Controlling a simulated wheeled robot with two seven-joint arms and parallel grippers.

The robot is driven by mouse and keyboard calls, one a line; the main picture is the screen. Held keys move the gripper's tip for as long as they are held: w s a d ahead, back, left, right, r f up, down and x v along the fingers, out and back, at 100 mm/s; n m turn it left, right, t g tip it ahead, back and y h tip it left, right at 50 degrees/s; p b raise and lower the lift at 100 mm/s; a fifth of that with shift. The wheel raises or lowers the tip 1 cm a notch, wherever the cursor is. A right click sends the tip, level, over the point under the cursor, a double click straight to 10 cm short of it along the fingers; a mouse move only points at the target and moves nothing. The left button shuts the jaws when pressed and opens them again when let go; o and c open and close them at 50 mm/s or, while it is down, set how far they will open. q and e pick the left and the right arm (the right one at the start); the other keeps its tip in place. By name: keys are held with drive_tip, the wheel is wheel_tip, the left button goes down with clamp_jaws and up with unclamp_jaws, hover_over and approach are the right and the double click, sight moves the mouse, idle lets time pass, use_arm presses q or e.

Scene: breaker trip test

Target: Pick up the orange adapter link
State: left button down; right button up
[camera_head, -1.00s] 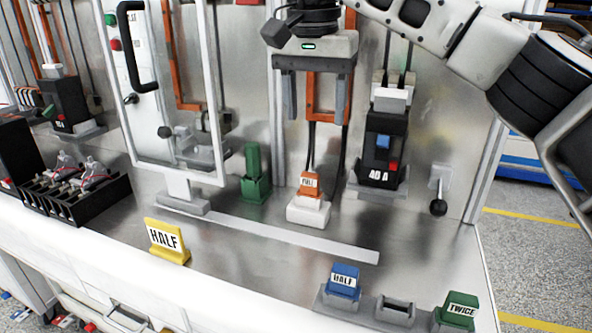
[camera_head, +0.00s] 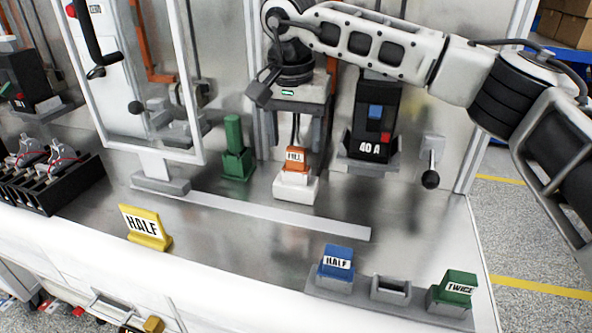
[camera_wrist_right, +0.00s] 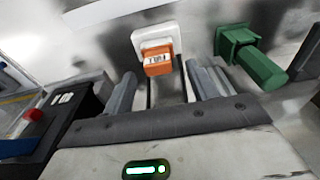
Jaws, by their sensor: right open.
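The orange adapter link (camera_head: 296,158), labelled FULL, stands upright in a white base (camera_head: 295,187) on the metal bench in the head view. In the right wrist view the orange adapter link (camera_wrist_right: 158,62) shows ahead of the fingers, between their two tips. My right gripper (camera_head: 295,142) is open and empty, just above and behind the link, with its fingers pointing down. In the right wrist view the open right gripper (camera_wrist_right: 160,80) has a finger on each side of the link's line. I cannot tell if either finger touches it. My left gripper is not in view.
A green post (camera_head: 235,150) stands left of the link, and a 40 A breaker (camera_head: 375,120) right of it. A lever (camera_head: 431,165) is farther right. A yellow HALF link (camera_head: 145,226), blue HALF link (camera_head: 336,262) and green TWICE link (camera_head: 458,288) are nearer.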

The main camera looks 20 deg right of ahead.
sight(296, 148)
drive_tip(key=shift+d+f+p, duration=0.15)
drive_tip(key=shift+f+p, duration=0.15)
drive_tip(key=shift+f, duration=1.65)
drive_tip(key=c, duration=1.1)
drive_tip(key=shift+r, duration=0.1)
